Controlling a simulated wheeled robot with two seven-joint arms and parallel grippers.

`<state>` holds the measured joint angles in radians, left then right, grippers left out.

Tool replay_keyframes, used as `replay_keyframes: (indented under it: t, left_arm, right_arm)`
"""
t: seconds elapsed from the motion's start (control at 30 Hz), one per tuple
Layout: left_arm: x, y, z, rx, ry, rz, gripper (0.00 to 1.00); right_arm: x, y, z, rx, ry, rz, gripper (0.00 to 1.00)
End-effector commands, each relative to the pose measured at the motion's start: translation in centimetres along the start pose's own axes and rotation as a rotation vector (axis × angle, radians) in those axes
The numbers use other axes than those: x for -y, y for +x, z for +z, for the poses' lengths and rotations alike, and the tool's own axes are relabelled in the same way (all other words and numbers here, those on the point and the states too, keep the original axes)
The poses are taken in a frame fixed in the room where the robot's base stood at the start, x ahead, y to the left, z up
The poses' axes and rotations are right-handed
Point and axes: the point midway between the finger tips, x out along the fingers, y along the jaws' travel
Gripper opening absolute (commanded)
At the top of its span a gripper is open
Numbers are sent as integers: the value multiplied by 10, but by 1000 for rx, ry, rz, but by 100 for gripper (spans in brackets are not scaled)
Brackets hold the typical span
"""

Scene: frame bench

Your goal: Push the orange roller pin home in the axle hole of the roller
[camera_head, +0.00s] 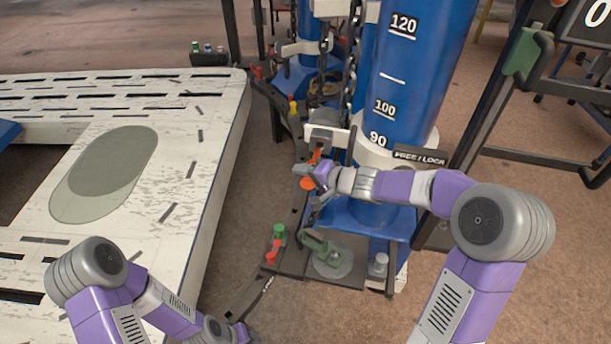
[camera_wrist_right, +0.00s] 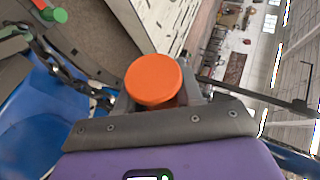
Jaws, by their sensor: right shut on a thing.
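My right gripper (camera_head: 312,174) is at the front of the blue tower, shut on the orange roller pin (camera_head: 307,184). In the right wrist view the pin (camera_wrist_right: 153,80) shows as a round orange head between the fingers (camera_wrist_right: 157,98). Its shank is hidden behind the head and fingers. More orange (camera_head: 316,154) shows just above the gripper; I cannot tell what it belongs to. The roller and its axle hole are not clearly seen, so how deep the pin sits cannot be told. My left gripper (camera_head: 238,333) is small and dark at the bottom edge, away from the tower.
The blue tower (camera_head: 415,60) with chains stands behind the gripper. A white slotted bench (camera_head: 195,150) fills the left. Bare floor (camera_head: 240,230) lies between.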

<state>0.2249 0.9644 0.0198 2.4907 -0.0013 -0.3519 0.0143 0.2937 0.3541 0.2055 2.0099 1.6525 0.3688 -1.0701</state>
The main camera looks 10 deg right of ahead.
Motion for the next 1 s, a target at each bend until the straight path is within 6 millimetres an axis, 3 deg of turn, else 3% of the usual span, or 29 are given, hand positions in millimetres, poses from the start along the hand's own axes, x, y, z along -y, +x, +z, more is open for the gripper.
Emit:
replay_keyframes:
  t: [1.0]
  left_arm:
    - [2, 6, 0, 0, 0, 0, 43]
  right_arm:
    - [1, 0, 0, 0, -2, -2, 0]
